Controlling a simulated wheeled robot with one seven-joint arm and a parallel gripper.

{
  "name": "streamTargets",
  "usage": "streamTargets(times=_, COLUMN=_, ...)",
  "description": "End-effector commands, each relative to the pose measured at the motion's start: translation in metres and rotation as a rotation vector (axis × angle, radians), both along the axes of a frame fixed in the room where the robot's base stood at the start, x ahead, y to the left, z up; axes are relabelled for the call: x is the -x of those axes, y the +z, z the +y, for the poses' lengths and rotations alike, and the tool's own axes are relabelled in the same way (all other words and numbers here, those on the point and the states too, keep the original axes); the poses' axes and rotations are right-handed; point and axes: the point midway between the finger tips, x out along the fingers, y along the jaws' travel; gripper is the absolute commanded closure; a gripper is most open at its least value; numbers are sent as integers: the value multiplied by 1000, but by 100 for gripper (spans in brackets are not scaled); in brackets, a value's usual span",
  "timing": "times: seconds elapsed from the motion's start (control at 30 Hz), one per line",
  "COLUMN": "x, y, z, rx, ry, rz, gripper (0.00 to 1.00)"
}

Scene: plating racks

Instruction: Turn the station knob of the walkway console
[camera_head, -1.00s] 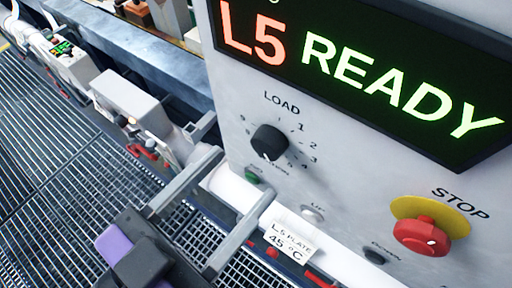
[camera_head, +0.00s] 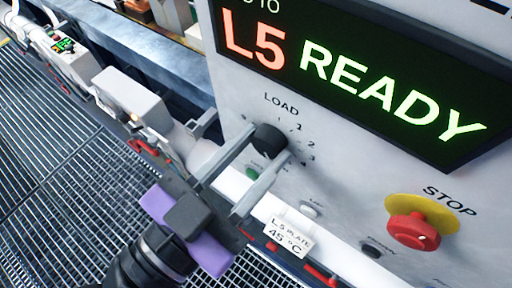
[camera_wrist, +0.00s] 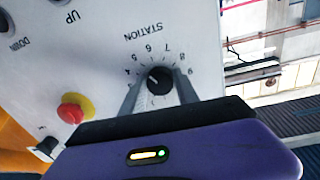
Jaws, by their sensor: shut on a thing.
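In the wrist view, a round black knob (camera_wrist: 159,80) sits on the pale panel between my two fingers, with upside-down numbers around it and the label STATION beside them. My gripper (camera_wrist: 159,88) is shut on this knob, one finger on each side. In the head view, my gripper (camera_head: 271,142) reaches the console face (camera_head: 330,190) with its fingertips on either side of a black knob (camera_head: 269,137). The label over that knob reads LOAD there. The knob's lower part is hidden by a finger. The console display (camera_head: 360,75) reads L5 READY.
A red stop button (camera_head: 413,231) on a yellow disc sits right of the knob. A tag (camera_head: 288,237) reading L5 PLATE 45 °C hangs below. A grating walkway (camera_head: 60,170) lies at left, beside grey boxes and a rail of equipment.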

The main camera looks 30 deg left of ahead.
Motion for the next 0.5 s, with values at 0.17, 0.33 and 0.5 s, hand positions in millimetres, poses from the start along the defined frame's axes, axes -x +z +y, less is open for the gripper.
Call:
streamTargets(times=0.17, x=0, y=0, z=0, rx=11, ry=-1, rz=1, gripper=100)
streamTargets(times=0.33, x=0, y=1, z=-1, rx=68, ry=-1, rz=9, gripper=100)
streamTargets(times=0.5, x=0, y=1, z=-1, rx=172, ry=-2, rz=23, gripper=100)
